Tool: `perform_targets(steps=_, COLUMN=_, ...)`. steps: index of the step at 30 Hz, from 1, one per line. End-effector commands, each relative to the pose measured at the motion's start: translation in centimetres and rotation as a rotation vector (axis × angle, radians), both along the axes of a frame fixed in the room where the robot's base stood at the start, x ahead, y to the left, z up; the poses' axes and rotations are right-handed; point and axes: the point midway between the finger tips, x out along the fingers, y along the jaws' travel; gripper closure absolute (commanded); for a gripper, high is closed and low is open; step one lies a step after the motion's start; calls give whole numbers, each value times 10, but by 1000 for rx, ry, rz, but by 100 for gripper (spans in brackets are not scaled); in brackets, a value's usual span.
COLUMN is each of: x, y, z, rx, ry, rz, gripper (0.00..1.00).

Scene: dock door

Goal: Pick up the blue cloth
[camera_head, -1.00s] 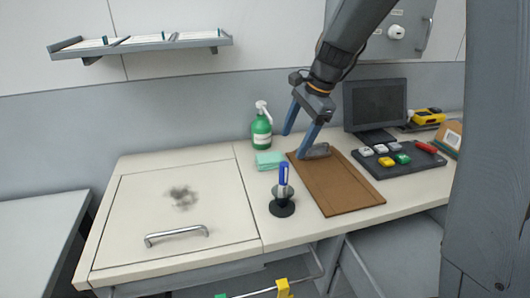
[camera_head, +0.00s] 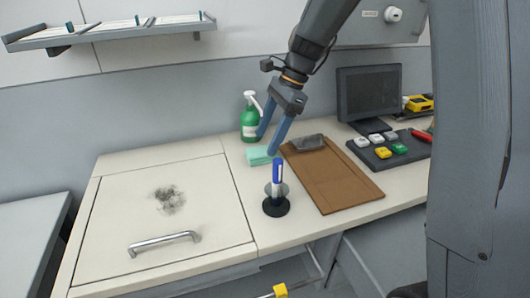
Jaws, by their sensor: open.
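The blue cloth (camera_head: 258,157) is a small folded pale teal-blue pad. It lies on the white worktop, in front of the green spray bottle and left of the brown board. My gripper (camera_head: 267,145) is open, with its two blue fingers pointing down. In the picture its fingertips are at the cloth's upper right edge, one near the bottle and one at the cloth's right end. I see nothing between the fingers. I cannot tell how high the fingertips are or whether they touch the cloth.
A green spray bottle (camera_head: 249,121) stands right behind the cloth. A brown board (camera_head: 335,182) with a grey object (camera_head: 308,142) lies to the right. The smudged left panel (camera_head: 210,208) is otherwise clear.

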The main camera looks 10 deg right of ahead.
Motion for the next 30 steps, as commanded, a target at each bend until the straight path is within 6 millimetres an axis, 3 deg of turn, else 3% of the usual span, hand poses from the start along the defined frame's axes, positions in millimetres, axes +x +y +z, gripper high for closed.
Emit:
perform_targets(steps=7, x=-5, y=9, z=-30, rx=-1, ry=3, rz=-1, gripper=33)
perform_targets(steps=16, x=-5, y=10, z=-34, rx=-1, ry=-1, rz=-4, gripper=33)
perform_targets(steps=24, x=-5, y=9, z=-34, rx=-1, ry=-1, rz=-4, gripper=77)
perform_targets(steps=30, x=-5, y=9, z=-34, rx=-1, ry=-1, rz=-4, gripper=80)
